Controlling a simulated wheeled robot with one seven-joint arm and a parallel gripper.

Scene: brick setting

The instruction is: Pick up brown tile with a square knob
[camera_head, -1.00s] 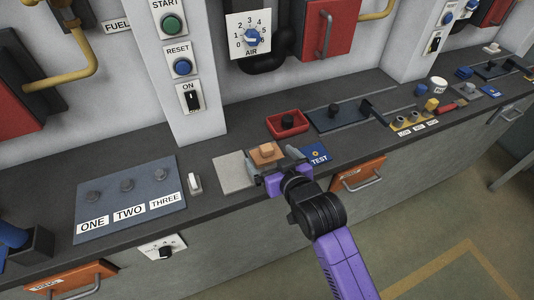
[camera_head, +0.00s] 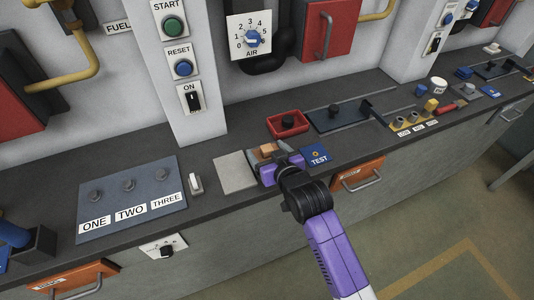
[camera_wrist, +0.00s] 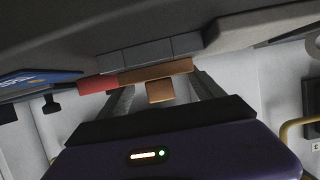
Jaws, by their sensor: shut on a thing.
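The brown tile (camera_head: 267,148) shows just behind my gripper (camera_head: 268,158) in the head view, partly hidden by the fingers. In the wrist view the tile (camera_wrist: 155,74) is a brown slab with its square knob (camera_wrist: 160,92) between the two fingers of my gripper (camera_wrist: 162,88). My gripper is shut on the tile; the exact contact is hard to see. The tile is just right of the pale grey square plate (camera_head: 235,172). I cannot tell if it touches the counter.
A blue TEST plate (camera_head: 317,155) lies close to the right of my gripper. A red tray (camera_head: 288,124) with a dark knob is behind it. A white switch (camera_head: 195,184) and a blue-grey ONE-TWO-THREE panel (camera_head: 130,200) are to the left. The counter's front edge is close.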

